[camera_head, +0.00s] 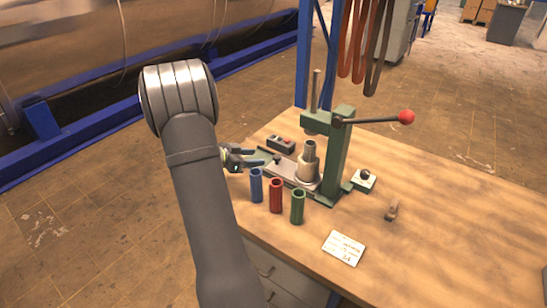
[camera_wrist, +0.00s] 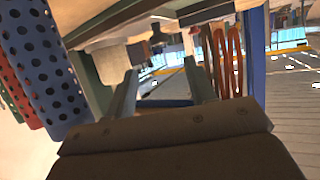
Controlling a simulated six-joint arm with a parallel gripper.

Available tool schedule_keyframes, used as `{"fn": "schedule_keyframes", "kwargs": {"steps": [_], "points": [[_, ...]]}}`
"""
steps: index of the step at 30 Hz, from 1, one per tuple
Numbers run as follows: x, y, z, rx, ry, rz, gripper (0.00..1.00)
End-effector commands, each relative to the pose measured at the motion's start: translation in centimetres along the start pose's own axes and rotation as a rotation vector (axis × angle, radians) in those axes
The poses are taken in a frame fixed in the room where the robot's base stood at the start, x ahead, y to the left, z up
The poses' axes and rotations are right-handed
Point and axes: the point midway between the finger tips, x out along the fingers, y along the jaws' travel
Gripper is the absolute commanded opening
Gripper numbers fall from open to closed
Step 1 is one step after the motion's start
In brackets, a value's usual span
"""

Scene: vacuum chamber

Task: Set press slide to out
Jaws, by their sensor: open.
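The green arbor press (camera_head: 338,150) stands on the wooden table, with a red-knobbed lever (camera_head: 407,117) pointing right. At its foot is the press slide (camera_head: 292,177), a flat metal plate carrying a pale stepped cylinder (camera_head: 308,167). A small dark knob (camera_head: 277,159) shows at the slide's left end. My gripper (camera_head: 255,158) is at the table's left edge, just left of that knob. In the wrist view my gripper (camera_wrist: 165,88) has its fingers apart with nothing held; a dark knob-like shape (camera_wrist: 158,40) shows beyond and between them. Contact cannot be told.
Blue (camera_head: 256,186), red (camera_head: 276,196) and green (camera_head: 298,207) tubes stand close in front of the slide. A control box (camera_head: 281,144) lies behind it. A switch box (camera_head: 364,180), small brown object (camera_head: 392,210) and white card (camera_head: 344,248) lie right. The table's right side is clear.

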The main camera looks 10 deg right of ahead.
Motion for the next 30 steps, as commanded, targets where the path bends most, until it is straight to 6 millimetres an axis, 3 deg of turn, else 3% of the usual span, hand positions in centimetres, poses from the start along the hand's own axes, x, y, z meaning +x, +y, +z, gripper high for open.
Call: {"fn": "schedule_keyframes", "kwargs": {"steps": [6, 12, 18, 26, 30], "points": [[4.9, 0.1, 0.0, 0.0, -0.001, 0.004, 0.5], [7.9, 0.1, 0.0, 0.0, 0.0, 0.002, 0.5], [9.2, 0.0, 0.0, 0.0, -0.001, 0.001, 0.5], [9.2, 0.0, 0.0, 0.0, -0.001, 0.0, 0.5], [9.2, 0.0, 0.0, 0.0, 0.0, 0.0, 0.25]]}}
